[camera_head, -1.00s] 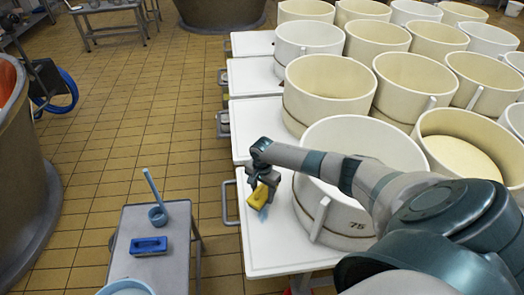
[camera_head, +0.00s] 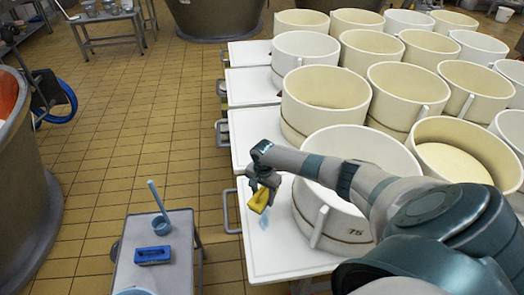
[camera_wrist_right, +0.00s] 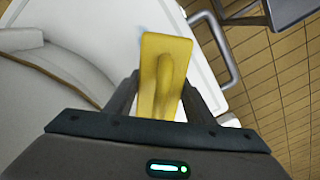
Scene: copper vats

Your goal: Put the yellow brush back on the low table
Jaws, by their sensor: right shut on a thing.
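The yellow brush (camera_head: 259,199) is held in my right gripper (camera_head: 263,184), above the white table with the vats. In the right wrist view the yellow brush (camera_wrist_right: 164,75) sits between the two fingers of the gripper (camera_wrist_right: 165,95), which is shut on it. The low table (camera_head: 165,272) is a small grey table at the lower left, apart from the brush and to its left. My left gripper does not show.
White and cream vats (camera_head: 352,205) crowd the white tables (camera_head: 285,262) at the right. A metal handle (camera_head: 230,211) sticks out from the white table's left edge. Tiled floor (camera_head: 120,150) lies open at the left. A big copper vat (camera_head: 25,170) stands far left.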

